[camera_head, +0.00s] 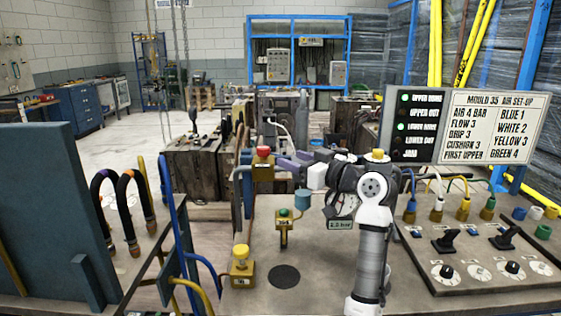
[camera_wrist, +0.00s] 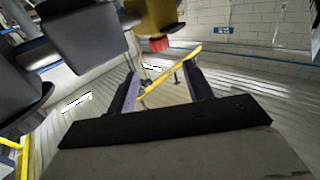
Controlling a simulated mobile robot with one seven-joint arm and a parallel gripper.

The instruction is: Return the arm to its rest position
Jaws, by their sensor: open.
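My arm rises from the bench right of centre in the head view and bends left at a dark joint. My gripper (camera_head: 292,163) points left, with its purple-grey fingers raised above the bench, near a yellow box with a red button (camera_head: 263,151). In the wrist view my gripper (camera_wrist: 160,84) shows two fingers apart with a clear gap. No held object is visible between them. A thin yellow bar (camera_wrist: 170,74) crosses the view there; its distance is unclear. The red button (camera_wrist: 159,44) shows upside down above the fingers.
A yellow box with a green button (camera_head: 284,228) and one with a yellow knob (camera_head: 243,268) stand on the bench. A control panel (camera_head: 480,235) with levers and dials and a sign board (camera_head: 465,127) are at right. Hoses (camera_head: 125,205) and a blue-grey plate (camera_head: 50,220) are left.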

